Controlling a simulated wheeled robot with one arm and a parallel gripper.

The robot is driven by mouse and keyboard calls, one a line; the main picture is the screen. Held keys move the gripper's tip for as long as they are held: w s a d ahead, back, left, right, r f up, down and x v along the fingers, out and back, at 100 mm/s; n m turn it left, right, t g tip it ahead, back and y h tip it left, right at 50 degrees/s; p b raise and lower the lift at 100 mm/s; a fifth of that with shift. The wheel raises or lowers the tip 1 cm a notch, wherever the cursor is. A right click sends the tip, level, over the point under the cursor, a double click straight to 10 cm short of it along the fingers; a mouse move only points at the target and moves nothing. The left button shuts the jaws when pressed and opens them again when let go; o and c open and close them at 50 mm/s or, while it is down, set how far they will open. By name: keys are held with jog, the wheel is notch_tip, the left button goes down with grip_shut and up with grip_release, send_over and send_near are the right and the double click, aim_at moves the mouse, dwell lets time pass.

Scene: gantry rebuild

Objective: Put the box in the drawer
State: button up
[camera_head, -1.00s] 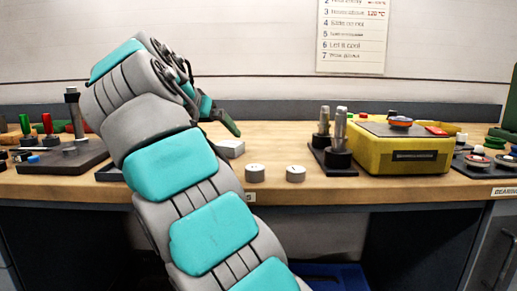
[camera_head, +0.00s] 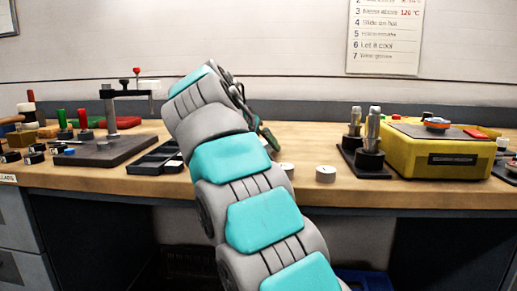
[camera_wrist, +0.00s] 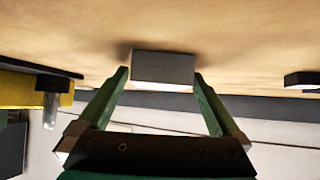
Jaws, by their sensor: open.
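A small light grey box (camera_wrist: 163,70) lies on the wooden bench top in the wrist view, which is upside down. My gripper (camera_wrist: 161,78) is open. Its green fingers lie one on each side of the box, and I see no clear grip; how far the tips reach past its near edge is hard to tell. In the head view, one green fingertip of my gripper (camera_head: 268,138) shows beyond my arm, and the box is hidden behind the arm. Closed grey drawer fronts (camera_head: 15,212) show under the bench at the far left.
A black stand with metal posts (camera_head: 368,150) and a yellow case (camera_head: 440,150) stand to the right. A black tray (camera_head: 155,160) and a clamp stand (camera_head: 110,120) are to the left.

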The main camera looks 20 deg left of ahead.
grip_shut()
jog(key=shift+r, duration=0.1)
dwell(0.7)
jog(key=shift+r, duration=0.15)
